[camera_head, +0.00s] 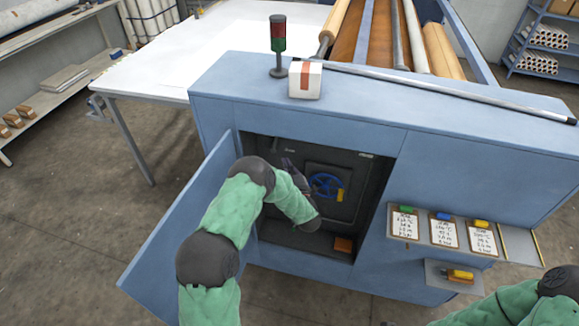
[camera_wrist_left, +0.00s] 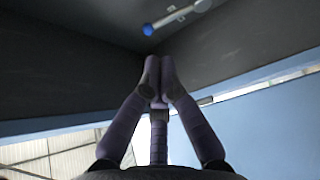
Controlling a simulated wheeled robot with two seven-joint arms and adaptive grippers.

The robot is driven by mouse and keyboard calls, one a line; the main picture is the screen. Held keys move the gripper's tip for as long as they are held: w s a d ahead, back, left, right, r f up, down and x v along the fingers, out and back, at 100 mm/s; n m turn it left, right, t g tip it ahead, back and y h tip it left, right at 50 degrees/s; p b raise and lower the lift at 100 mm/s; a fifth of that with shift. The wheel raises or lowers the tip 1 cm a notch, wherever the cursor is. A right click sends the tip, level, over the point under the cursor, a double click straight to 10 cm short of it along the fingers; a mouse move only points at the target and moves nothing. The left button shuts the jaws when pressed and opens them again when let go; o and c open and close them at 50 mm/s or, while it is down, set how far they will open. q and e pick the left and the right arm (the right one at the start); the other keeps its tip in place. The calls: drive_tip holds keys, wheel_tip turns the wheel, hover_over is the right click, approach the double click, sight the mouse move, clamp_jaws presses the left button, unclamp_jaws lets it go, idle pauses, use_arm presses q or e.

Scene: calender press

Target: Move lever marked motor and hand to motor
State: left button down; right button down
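A lever with a blue ball end (camera_wrist_left: 148,30) and a pale shaft shows at the top of the left wrist view, in a dark recess. In the head view I cannot make it out behind my left gripper. My left gripper (camera_head: 289,164) reaches into the upper left of the open cabinet. In the left wrist view its fingers (camera_wrist_left: 159,68) are drawn together at the tips with nothing visible between them. The ball shows just beyond the tips, apart from them in the picture. The motor and hand markings are too small to read. My right gripper is out of view.
The blue cabinet door (camera_head: 180,235) stands open at left. A blue handwheel (camera_head: 325,180) with a yellow handle sits inside the cabinet, right of my gripper. An orange block (camera_head: 343,244) lies on the cabinet floor. Labelled cards (camera_head: 443,234) hang on the front at right.

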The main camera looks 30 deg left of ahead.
sight(275, 143)
use_arm(q)
drive_tip(key=x, duration=1)
drive_tip(key=shift+s+a+r+n+g+h+b, duration=0.1)
drive_tip(key=shift+a+n+g+h+b, duration=0.25)
drive_tip(key=shift+n+b, duration=0.2)
drive_tip(key=shift+s+a+r+n+g+h+b, duration=0.15)
drive_tip(key=shift+a+n+h+b, duration=0.1)
drive_tip(key=shift+a+n+b, duration=0.3)
drive_tip(key=shift+w+d, duration=0.1)
drive_tip(key=shift+d, duration=0.05)
